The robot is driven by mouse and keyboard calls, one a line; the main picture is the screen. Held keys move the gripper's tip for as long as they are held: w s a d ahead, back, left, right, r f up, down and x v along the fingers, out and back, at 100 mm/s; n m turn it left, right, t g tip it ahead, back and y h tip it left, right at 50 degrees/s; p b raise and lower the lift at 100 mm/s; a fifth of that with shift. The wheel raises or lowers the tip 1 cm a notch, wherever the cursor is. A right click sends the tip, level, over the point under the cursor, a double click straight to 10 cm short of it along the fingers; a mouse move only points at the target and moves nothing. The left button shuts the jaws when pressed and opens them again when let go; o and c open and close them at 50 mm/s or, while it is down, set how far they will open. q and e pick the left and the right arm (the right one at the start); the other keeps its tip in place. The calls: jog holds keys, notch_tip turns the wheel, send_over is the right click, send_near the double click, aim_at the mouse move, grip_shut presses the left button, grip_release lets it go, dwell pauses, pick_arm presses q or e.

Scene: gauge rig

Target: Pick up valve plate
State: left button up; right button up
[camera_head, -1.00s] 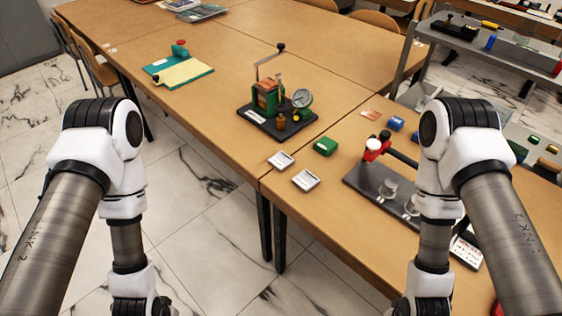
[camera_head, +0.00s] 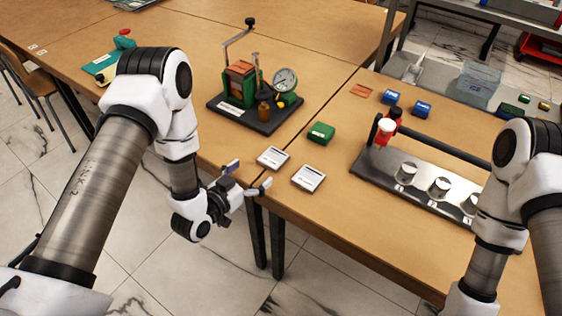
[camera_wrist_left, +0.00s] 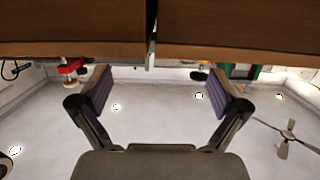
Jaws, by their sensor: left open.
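I cannot tell for sure which thing is the valve plate. Two small flat pieces with pale tops lie at the near table edge: a left one (camera_head: 272,158) and a right one (camera_head: 309,178). My left gripper (camera_head: 249,177) is open and empty, just off the near table edge, to the left of and a little below the left piece. In the left wrist view its two fingers (camera_wrist_left: 157,90) are wide apart with nothing between them. My right arm is at the right, and its gripper is out of the picture.
A gauge rig on a black base (camera_head: 258,118) stands behind the flat pieces. A green block (camera_head: 321,132) lies near them. A metal rack with cylinders (camera_head: 415,192) is at the right. In the wrist view the table edge (camera_wrist_left: 90,50) crosses the top.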

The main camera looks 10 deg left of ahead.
aim_at(272, 159)
pick_arm(q)
jog(key=x, duration=0.2)
jog(key=p+x, duration=0.1)
jog(key=x, duration=0.2)
jog(key=d+x, duration=0.1)
jog(key=x, duration=0.1)
jog(key=shift+w+r, duration=0.1)
jog(key=shift+r, duration=0.15)
jog(key=shift+f, duration=0.1)
jog(key=shift+c, duration=0.4)
jog(key=c, duration=1.3)
